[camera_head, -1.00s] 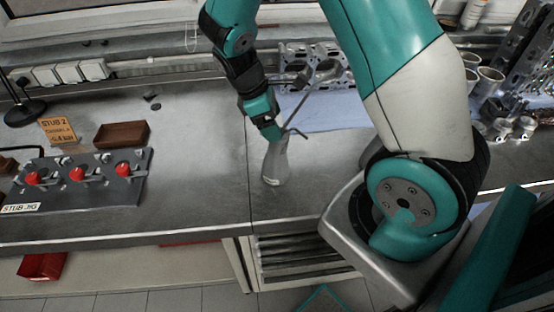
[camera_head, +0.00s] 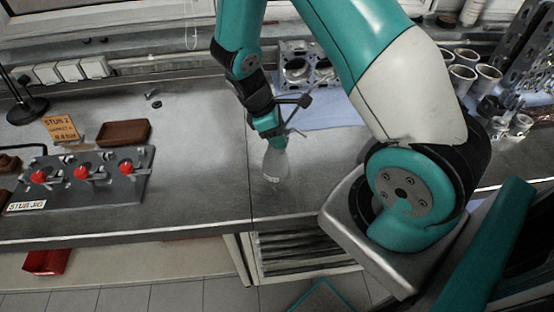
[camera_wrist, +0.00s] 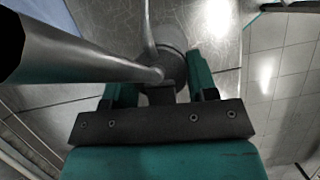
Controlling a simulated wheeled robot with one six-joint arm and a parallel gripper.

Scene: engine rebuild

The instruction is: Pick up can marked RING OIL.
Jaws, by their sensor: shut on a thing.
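The oil can (camera_head: 276,167) is a grey, cone-shaped metal can with a long thin spout, on the steel bench in the head view. Its marking is too small to read. My gripper (camera_head: 270,137) is at its upper part, shut on it from above. In the wrist view the can (camera_wrist: 165,62) lies between the two teal fingers of my gripper (camera_wrist: 160,88), with a tube crossing in front. The can looks close to upright. I cannot tell whether its base touches the bench.
A jig with red knobs (camera_head: 110,178), a brown tray (camera_head: 123,132) and an orange sign (camera_head: 60,129) stand on the left. An engine block (camera_head: 297,70) is behind on blue cloth (camera_head: 335,110). Cylinder liners (camera_head: 462,77) are at the right. The bench left of the can is clear.

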